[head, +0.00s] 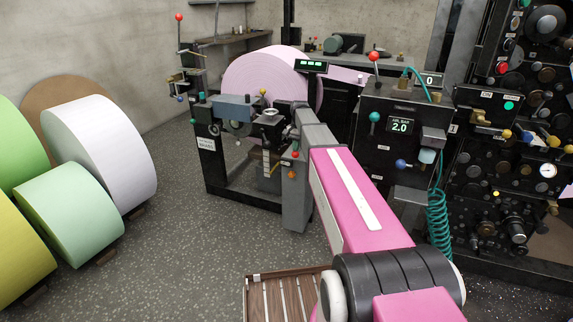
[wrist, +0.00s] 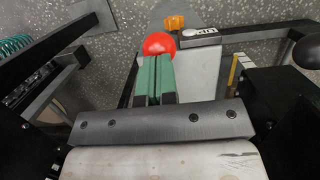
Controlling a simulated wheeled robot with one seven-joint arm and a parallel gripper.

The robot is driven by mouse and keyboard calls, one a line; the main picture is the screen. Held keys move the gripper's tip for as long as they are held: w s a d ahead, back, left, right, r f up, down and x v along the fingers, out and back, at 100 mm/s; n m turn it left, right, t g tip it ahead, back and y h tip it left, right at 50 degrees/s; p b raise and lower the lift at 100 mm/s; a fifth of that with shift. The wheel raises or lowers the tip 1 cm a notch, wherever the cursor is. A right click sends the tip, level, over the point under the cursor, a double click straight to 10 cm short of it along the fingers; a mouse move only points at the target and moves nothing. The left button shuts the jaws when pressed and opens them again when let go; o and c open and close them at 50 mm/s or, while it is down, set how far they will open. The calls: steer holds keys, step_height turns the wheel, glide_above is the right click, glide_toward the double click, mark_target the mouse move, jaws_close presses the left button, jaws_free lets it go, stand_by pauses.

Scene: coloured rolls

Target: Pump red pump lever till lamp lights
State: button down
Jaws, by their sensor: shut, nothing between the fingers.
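A red ball knob (wrist: 159,44) shows in the wrist view at the tips of my gripper (wrist: 164,57). My green fingers are shut together with nothing between them. The tips overlap the knob's lower edge; I cannot tell whether they touch it. In the head view a small red knob (head: 295,155) shows beside a grey post (head: 297,205), just below the end of my arm. My fingers are mostly hidden there. Other red knobs top a lever at far left (head: 179,17) and a lever on the black cabinet (head: 374,56). I cannot tell which lamp belongs to the pump.
The black cabinet (head: 378,150) with a display reading 2.0 stands right of my arm. A pink roll (head: 262,72) sits in the machine behind. An orange piece (wrist: 175,22) lies beyond the red knob. Large rolls (head: 100,150) stand at left, with clear floor between.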

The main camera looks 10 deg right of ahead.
steer(key=shift+w+d+r, duration=0.1)
steer(key=shift+w+r, duration=0.1)
steer(key=shift+r, duration=1.1)
steer(key=shift+w+d+r, duration=0.1)
steer(key=shift+w+r, duration=0.05)
steer(key=shift+r, duration=1.1)
steer(key=shift+f, duration=0.2)
steer(key=shift+s+a+f, duration=0.1)
steer(key=shift+s+f, duration=0.1)
steer(key=shift+f, duration=1.05)
steer(key=shift+s+a+f, duration=0.15)
steer(key=shift+s+f, duration=0.1)
steer(key=shift+f, duration=1)
steer(key=shift+s+a+f, duration=0.1)
steer(key=shift+s+f, duration=0.1)
steer(key=shift+f, duration=1.05)
steer(key=shift+r, duration=0.2)
steer(key=shift+w+d+r, duration=0.1)
steer(key=shift+w+r, duration=0.1)
steer(key=shift+r, duration=1.05)
steer(key=shift+w+d+r, duration=0.15)
steer(key=shift+w+r, duration=0.05)
steer(key=shift+r, duration=1.05)
steer(key=shift+w+d+r, duration=0.1)
steer(key=shift+w+r, duration=0.1)
steer(key=shift+r, duration=1.05)
